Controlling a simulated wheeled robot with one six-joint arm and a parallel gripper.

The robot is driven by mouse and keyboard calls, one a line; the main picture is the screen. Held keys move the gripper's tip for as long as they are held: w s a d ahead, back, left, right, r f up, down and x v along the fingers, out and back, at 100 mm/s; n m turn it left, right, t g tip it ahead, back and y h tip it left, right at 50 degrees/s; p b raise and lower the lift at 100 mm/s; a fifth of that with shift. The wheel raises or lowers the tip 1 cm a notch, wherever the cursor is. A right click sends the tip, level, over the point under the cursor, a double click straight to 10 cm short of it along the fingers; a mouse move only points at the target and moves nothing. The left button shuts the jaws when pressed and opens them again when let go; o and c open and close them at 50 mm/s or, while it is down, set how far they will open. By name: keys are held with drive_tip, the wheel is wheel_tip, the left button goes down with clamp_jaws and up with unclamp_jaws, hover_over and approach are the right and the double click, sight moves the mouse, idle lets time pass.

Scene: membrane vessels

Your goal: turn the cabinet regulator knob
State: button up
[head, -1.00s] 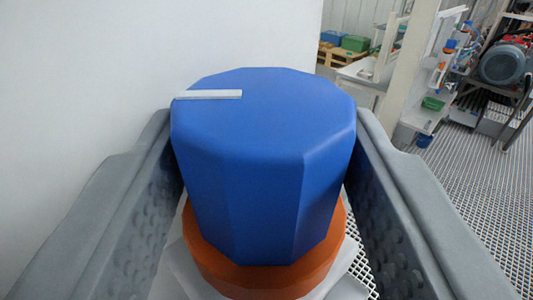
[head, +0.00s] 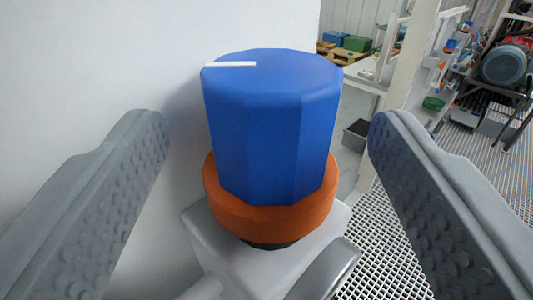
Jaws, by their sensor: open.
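The regulator knob (head: 268,135) is a large blue faceted cap in the middle of the head view. A white marker line (head: 231,64) on its top points to the left. An orange ring (head: 265,217) sits under the knob, on a pale grey regulator body (head: 235,268). My gripper (head: 267,130) is open, with one grey finger on each side of the knob. Both fingers stand clear of the knob, with a visible gap on each side. The lower part of the regulator body is cut off by the frame edge.
A plain white wall or panel (head: 90,60) fills the left, close behind the knob. A metal grating floor (head: 400,235) lies to the right.

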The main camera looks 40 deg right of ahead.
drive_tip(key=v, duration=1.5)
drive_tip(key=s+a+f+n+t+y, duration=0.1)
drive_tip(key=s+a+f+n+y, duration=0.2)
drive_tip(key=s+a+f, duration=0.5)
drive_tip(key=s+a+f+n+t+y, duration=0.2)
drive_tip(key=s+a+f+y, duration=0.3)
drive_tip(key=f, duration=1)
drive_tip(key=s+a+f+n+t+y, duration=0.1)
drive_tip(key=s+a+f+n+y, duration=0.3)
drive_tip(key=s+a+f, duration=0.7)
drive_tip(key=shift+s+f+t+y, duration=0.3)
drive_tip(key=shift+s+f+y, duration=0.15)
drive_tip(key=shift+f, duration=0.25)
